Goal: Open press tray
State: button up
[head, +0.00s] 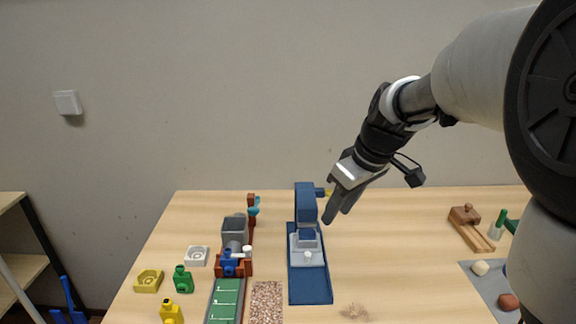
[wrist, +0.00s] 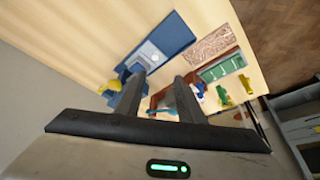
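The blue press (head: 306,205) stands on a long blue base (head: 311,289) in the middle of the table. Its light grey tray (head: 308,256), with a small white knob, lies on the base below and in front of the press head. The base also shows in the wrist view (wrist: 176,34), with the grey tray (wrist: 150,54) partly behind a finger. My gripper (head: 337,215) is in the air to the right of the press head, pointing down. In the wrist view, my gripper (wrist: 159,80) has its fingers apart with nothing held between them.
Left of the press are a green conveyor (head: 226,300), a grey hopper (head: 235,229) and a speckled mat (head: 267,302). Small yellow and green bottles stand further left. A wooden block tool (head: 467,222) and a grey mat (head: 488,284) lie right. Table between is mostly clear.

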jog(key=n, duration=0.1)
send_near(308, 254)
jog(key=shift+y, duration=0.3)
jog(key=x, duration=0.2)
jog(key=b+x, duration=0.1)
jog(key=x, duration=0.2)
jog(key=b+x, duration=0.1)
jog(key=x, duration=0.2)
jog(key=shift+w+d, duration=0.15)
jog(key=shift+d, duration=0.15)
grip_shut()
